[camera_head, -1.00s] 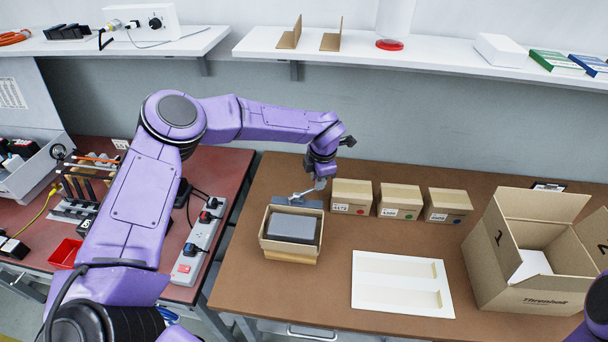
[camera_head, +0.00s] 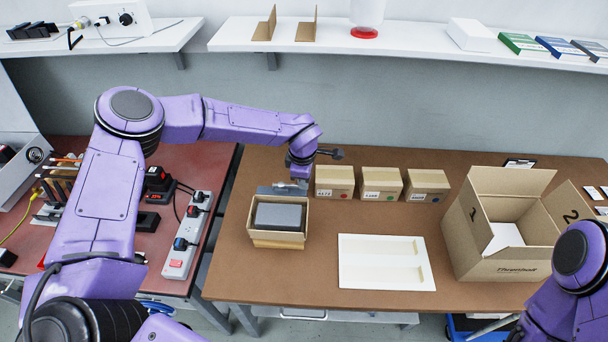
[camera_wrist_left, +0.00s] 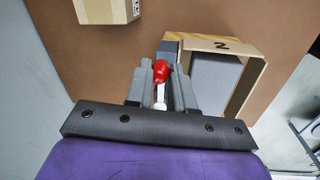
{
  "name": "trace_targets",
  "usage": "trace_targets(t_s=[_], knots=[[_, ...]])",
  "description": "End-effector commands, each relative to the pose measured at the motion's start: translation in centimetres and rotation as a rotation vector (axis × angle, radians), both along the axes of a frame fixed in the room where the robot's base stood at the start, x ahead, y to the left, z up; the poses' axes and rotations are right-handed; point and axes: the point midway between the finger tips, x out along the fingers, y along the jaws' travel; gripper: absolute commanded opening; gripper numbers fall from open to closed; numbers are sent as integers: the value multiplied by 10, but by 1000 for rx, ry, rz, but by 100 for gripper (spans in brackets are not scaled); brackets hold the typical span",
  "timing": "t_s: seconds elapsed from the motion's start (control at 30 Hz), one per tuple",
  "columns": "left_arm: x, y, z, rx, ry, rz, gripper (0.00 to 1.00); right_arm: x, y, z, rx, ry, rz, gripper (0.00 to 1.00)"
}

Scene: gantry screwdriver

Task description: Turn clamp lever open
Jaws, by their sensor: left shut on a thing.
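The clamp lever shows in the left wrist view as a white shaft (camera_wrist_left: 160,96) with a red knob (camera_wrist_left: 160,72). My left gripper (camera_wrist_left: 162,85) is shut on the lever, with the knob between its grey fingers. In the head view my left gripper (camera_head: 299,184) is low at the right end of the grey clamp (camera_head: 272,190), behind an open carton (camera_head: 256,235) holding a grey block (camera_head: 278,216). The lever is hidden by the gripper there. My right arm shows at the lower right; its gripper is out of view.
Several small closed boxes (camera_head: 381,184) stand in a row just right of my left gripper. A white tray (camera_head: 350,278) and a large open carton (camera_head: 490,250) are farther right. A power strip (camera_head: 188,235) lies on the red table at left. A shelf (camera_head: 400,45) runs above.

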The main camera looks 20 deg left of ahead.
Motion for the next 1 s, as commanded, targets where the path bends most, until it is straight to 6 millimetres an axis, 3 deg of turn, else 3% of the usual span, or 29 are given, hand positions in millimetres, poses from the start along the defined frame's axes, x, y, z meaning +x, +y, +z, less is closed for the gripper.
trace_targets(t_s=[0.47,0.5,0.53,0.57,0.87,1.0], knots=[[-3,-2,-3,-1,7,-16,0,0,0,0,0,0,0,43],[-4,-2,-3,-1,8,-16,35,0,0,0,0,0,0,43],[-3,-2,-3,-1,7,-16,45,0,0,0,0,0,0,43],[-3,-2,-3,-1,7,-15,48,0,0,0,0,0,0,43],[-2,-1,1,-1,2,-11,48,0,0,-1,0,0,0,43],[-4,-2,22,-1,-2,-13,48,0,0,-9,0,0,0,43]])
